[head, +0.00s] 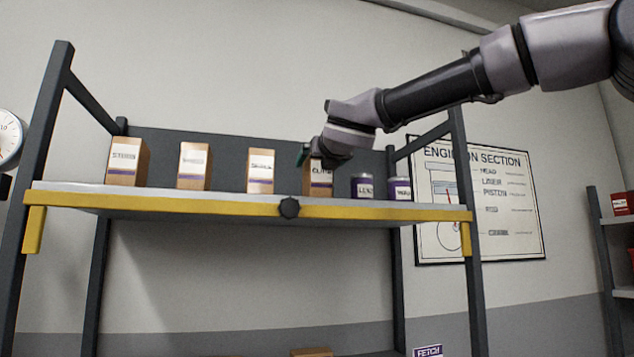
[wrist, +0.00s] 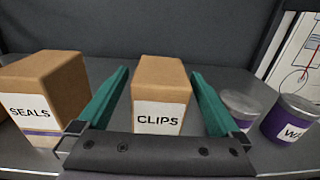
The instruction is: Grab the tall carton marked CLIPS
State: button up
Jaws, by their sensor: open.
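The tall brown carton marked CLIPS (wrist: 160,84) stands upright on the shelf, with a white label facing me. In the head view the CLIPS carton (head: 318,185) is partly covered by my gripper (head: 318,154). In the wrist view my gripper (wrist: 162,100) is open, with one green finger on each side of the carton. A narrow gap shows between the carton and each finger. The carton's lower edge is hidden behind the gripper's dark body.
A SEALS carton (wrist: 48,92) stands close left of the left finger. Two purple-banded cans, one (wrist: 238,107) beside the right finger and another (wrist: 290,120) farther right, stand on the shelf (head: 150,201). Two more cartons, (head: 126,160) and (head: 193,166), are at the left.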

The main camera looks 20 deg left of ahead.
jog(key=shift+x, duration=0.85)
grip_shut()
jog(key=shift+r, duration=0.15)
